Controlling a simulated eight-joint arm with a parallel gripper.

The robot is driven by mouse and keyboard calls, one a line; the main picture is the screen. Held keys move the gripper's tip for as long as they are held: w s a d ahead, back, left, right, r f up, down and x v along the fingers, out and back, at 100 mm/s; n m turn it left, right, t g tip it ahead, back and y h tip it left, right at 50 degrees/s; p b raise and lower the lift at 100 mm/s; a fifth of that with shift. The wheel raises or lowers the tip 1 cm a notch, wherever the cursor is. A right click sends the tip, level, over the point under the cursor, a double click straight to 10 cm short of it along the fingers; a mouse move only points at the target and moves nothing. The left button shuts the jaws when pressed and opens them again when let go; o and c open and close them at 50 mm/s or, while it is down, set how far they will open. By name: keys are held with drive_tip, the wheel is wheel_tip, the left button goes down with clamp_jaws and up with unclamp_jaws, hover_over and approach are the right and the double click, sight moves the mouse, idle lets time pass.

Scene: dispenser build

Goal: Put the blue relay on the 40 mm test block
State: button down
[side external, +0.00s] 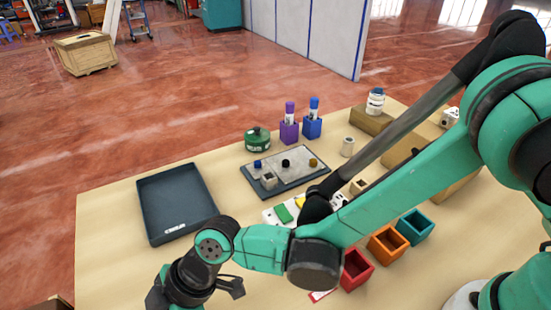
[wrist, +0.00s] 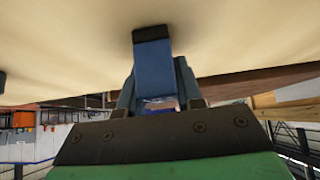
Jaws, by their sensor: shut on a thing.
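A blue block with a dark end, which looks like the blue relay (wrist: 152,70), stands between the fingers in the wrist view. My gripper (wrist: 157,92) is shut on it. Its dark end points towards the pale tabletop; I cannot tell whether it touches. In the side view my gripper (side external: 190,290) is at the lower left, over the near part of the table; its fingertips and the relay are not visible there. I cannot tell which block is the 40 mm test block. A tan block (side external: 370,121) stands at the back right under a white bottle, and other tan blocks are partly behind my arm.
A dark empty tray (side external: 178,204) lies at the left. A grey board (side external: 285,172) with small knobs, a green round tin (side external: 257,139), and purple (side external: 289,132) and blue (side external: 312,127) holders stand further back. Red (side external: 356,269), orange (side external: 387,244) and teal (side external: 415,227) bins stand near my arm.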

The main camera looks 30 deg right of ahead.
drive_tip(key=shift+r, duration=0.15)
wheel_tip(320, 180, up, 18)
drive_tip(key=r, duration=0.1)
drive_tip(key=w+d+m+t, duration=0.3)
drive_tip(key=w+d+m, duration=0.2)
drive_tip(key=w+d, duration=0.3)
drive_tip(key=w+d+f+m+t+h, duration=0.1)
drive_tip(key=w+d+m+h, duration=0.5)
drive_tip(key=d, duration=1.3)
drive_tip(key=w+d+m+h, duration=0.1)
drive_tip(key=d+m+h, duration=0.2)
drive_tip(key=d+m, duration=1.05)
drive_tip(key=w+d+f+m+t+h, duration=0.1)
drive_tip(key=w+d+m+h, duration=0.25)
drive_tip(key=d, duration=1.95)
drive_tip(key=s+d+f+m+g+h, duration=0.2)
drive_tip(key=d+f+m, duration=0.15)
drive_tip(key=d, duration=0.75)
wheel_tip(320, 180, down, 8)
drive_tip(key=shift+r, duration=0.15)
